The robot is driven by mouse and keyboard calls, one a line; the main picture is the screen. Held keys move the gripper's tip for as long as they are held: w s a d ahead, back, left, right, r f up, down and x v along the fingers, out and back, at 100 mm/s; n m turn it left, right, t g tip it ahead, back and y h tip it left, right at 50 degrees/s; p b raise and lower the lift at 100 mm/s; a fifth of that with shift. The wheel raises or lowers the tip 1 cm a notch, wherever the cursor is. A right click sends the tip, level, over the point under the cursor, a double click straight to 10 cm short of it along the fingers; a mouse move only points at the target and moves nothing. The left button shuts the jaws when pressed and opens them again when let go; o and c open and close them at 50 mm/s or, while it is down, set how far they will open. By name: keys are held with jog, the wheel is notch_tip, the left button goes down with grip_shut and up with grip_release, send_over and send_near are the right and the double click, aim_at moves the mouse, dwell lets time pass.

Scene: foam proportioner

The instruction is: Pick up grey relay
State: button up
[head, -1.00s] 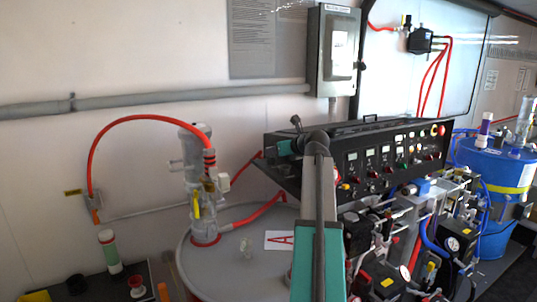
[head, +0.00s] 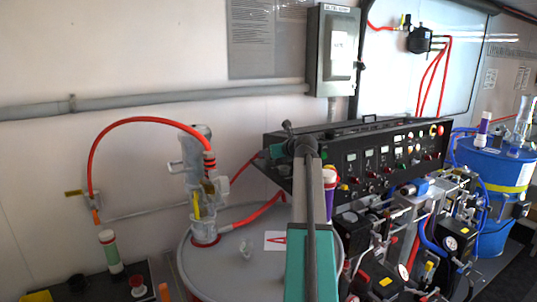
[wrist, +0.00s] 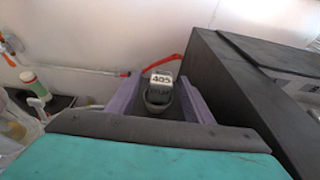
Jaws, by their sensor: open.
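In the wrist view, my gripper (wrist: 162,86) shows as two purple fingers, spread apart. Between them is a small grey block with a white face marked "405" (wrist: 160,80), which looks like the grey relay. A grey rounded part lies just in front of it. I cannot tell whether the fingers touch the block. In the head view, my arm crosses the middle of the picture beside the black control panel (head: 372,152). I cannot make out the fingertips or the relay there.
The black panel housing (wrist: 245,95) stands close on the right in the wrist view. A red hose (wrist: 165,63) runs behind the fingers. In the head view, a grey drum (head: 215,270) with a clear pump (head: 200,185) stands left of my arm. A purple tube (head: 330,195) stands right of it.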

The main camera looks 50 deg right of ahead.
jog(key=shift+w+d+f, duration=0.15)
jog(key=shift+w+f, duration=0.05)
jog(key=shift+w, duration=0.2)
jog(key=c, duration=1.1)
jog(key=shift+r, duration=0.2)
jog(key=shift+c, duration=0.2)
notch_tip(320, 180, up, 10)
jog(key=shift+f+b, duration=0.15)
jog(key=shift+b, duration=0.75)
notch_tip(320, 180, up, 5)
jog(key=p, duration=0.4)
